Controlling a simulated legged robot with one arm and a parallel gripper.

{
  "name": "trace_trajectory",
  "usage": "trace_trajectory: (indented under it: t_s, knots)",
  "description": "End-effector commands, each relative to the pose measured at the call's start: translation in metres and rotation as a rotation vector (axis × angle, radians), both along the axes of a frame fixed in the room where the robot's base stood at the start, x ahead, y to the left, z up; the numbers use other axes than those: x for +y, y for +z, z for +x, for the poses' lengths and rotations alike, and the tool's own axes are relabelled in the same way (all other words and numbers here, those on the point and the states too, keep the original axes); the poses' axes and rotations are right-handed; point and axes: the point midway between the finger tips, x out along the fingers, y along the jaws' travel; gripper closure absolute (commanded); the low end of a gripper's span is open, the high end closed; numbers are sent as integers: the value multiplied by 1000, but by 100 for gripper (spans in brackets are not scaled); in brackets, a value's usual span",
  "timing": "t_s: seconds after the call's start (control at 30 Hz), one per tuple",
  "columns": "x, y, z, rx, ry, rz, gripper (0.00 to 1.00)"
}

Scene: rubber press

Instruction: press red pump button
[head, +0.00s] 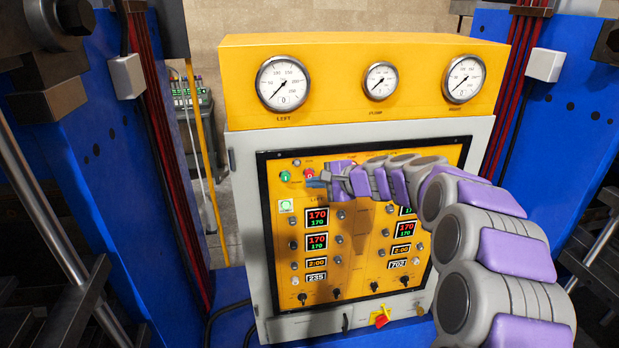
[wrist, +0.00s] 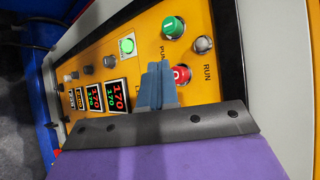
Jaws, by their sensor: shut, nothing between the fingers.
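The red pump button (head: 309,174) sits near the top left of the yellow control panel, marked 0. It also shows in the wrist view (wrist: 181,74), just right of my gripper's fingers. The green button (head: 285,176) marked I is beside it; in the wrist view the green button (wrist: 173,27) is above it. My gripper (head: 311,182) is shut and empty, its blue fingertips just below the red button in the head view. In the wrist view the fingertips (wrist: 160,68) overlap the button's left edge. I cannot tell whether they touch it.
The yellow panel (head: 373,225) has several lit displays and knobs. A red and yellow switch (head: 380,317) is at the bottom. Three gauges are above, including the pump gauge (head: 380,81). Blue press columns flank the cabinet. My arm covers the panel's upper right.

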Motion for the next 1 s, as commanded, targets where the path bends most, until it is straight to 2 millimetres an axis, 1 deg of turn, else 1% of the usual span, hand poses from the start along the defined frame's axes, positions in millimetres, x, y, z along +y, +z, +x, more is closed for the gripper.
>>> trace_trajectory:
  t_s: [0.17,0.63,0.73,1.0]
  knots:
    - [-2,0,-6,-1,0,1,100]
    - [-13,0,-45,-2,1,1,100]
    - [-14,1,-48,-2,1,0,100]
    - [-14,0,-48,-1,0,-1,100]
